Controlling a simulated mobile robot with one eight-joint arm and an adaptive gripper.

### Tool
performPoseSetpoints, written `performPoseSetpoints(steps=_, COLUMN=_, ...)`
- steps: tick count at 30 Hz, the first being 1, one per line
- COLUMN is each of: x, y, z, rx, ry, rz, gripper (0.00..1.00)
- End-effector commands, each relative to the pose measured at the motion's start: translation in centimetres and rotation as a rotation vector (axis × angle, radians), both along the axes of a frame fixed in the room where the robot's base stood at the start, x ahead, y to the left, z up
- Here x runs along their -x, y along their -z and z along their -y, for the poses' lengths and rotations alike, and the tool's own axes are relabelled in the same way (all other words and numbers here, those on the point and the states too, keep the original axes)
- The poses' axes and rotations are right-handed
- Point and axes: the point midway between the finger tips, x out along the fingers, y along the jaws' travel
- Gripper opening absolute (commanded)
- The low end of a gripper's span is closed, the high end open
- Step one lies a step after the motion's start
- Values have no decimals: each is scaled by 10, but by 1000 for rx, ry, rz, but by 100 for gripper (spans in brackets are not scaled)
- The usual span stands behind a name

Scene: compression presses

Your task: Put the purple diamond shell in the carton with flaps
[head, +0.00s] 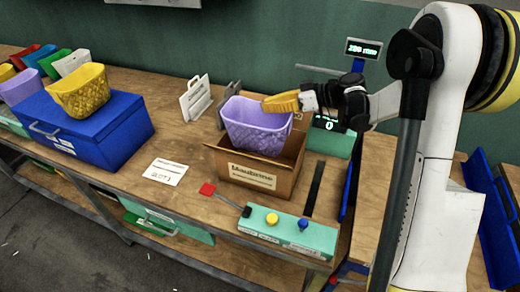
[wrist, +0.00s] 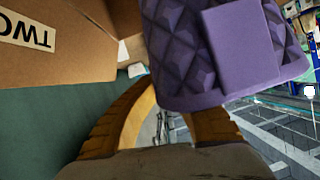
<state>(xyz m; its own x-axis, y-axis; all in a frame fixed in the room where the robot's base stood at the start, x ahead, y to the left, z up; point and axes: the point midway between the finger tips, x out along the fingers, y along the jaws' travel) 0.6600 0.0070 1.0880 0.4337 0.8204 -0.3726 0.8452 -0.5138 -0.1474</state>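The purple diamond-patterned shell (head: 258,128) is basket-shaped and sits upright over the mouth of the open brown carton (head: 250,184), its lower part hidden behind the front wall. Whether it touches the carton floor cannot be told. My gripper (head: 282,102) is at the shell's upper right rim, with yellow fingers pinching its wall. In the wrist view the shell (wrist: 215,55) fills the upper middle, and its edge lies between my fingers, hiding part of the right one. The carton wall (wrist: 65,50) shows at upper left there.
A green control box (head: 285,232) with yellow and blue knobs stands in front of the carton. A blue box (head: 85,130) with a yellow shell (head: 80,90) on it stands at left. A paper card (head: 165,171) lies on the bench.

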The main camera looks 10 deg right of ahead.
Motion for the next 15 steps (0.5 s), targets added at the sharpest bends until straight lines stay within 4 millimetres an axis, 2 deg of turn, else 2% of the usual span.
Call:
performPoseSetpoints(steps=1, x=0, y=22, z=0, rx=0, ry=0, rz=0, gripper=0)
performPoseSetpoints(steps=6, x=0, y=67, z=0, rx=0, ry=0, rz=0, gripper=0)
performPoseSetpoints(steps=9, x=0, y=83, z=0, rx=0, ry=0, rz=0, gripper=0)
performPoseSetpoints(steps=15, x=0, y=96, z=0, rx=0, ry=0, rz=0, gripper=0)
